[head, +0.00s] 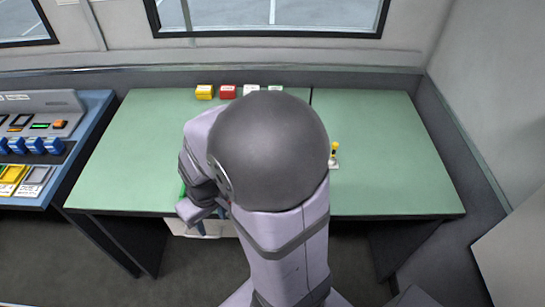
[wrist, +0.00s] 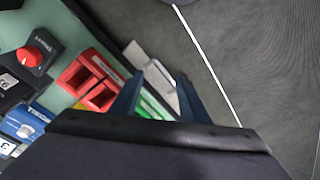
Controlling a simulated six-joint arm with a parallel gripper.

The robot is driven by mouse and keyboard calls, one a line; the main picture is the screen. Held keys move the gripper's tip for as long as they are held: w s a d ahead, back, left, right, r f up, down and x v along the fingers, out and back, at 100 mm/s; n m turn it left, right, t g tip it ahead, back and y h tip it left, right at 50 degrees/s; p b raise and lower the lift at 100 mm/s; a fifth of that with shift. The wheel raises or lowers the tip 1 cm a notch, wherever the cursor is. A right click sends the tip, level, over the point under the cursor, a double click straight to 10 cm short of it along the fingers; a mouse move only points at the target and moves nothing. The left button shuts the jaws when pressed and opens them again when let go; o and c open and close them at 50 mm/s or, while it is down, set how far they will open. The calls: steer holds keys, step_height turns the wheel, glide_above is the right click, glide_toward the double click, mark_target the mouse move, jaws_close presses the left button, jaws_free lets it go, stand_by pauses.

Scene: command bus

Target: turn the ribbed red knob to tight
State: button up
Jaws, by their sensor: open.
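The red knob (wrist: 30,57) sits on a dark box at the upper left of the wrist view, with small lettering beside it. The ribs and pointer are too small to read clearly. In the head view my arm covers the part of the green table where the knob would be. My gripper (wrist: 158,92) is open, with its two dark fingers apart and no knob between them. It is to the right of the knob in the wrist view, over the table's edge and apart from the knob.
A red open-topped block (wrist: 92,80) lies between knob and gripper, with a green block (wrist: 152,106) by the fingers. A blue block (wrist: 24,122) is at left. A yellow-knobbed lever (head: 335,150) stands right of my arm. The table's right side (head: 385,150) is clear.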

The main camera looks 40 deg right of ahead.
steer(key=shift+g, duration=0.8)
steer(key=d+r+p, duration=0.2)
steer(key=d, duration=0.4)
steer(key=d+r+p, duration=0.2)
steer(key=d+r, duration=0.1)
steer(key=d, duration=0.4)
steer(key=s+d+r+p, duration=0.1)
steer(key=d+r+p, duration=0.1)
steer(key=d, duration=0.5)
steer(key=shift+d+r+p, duration=0.25)
steer(key=shift+r+p, duration=0.1)
steer(key=shift+r, duration=0.35)
steer(key=shift+f+p, duration=0.6)
steer(key=shift+f, duration=3.05)
steer(key=c, duration=1.1)
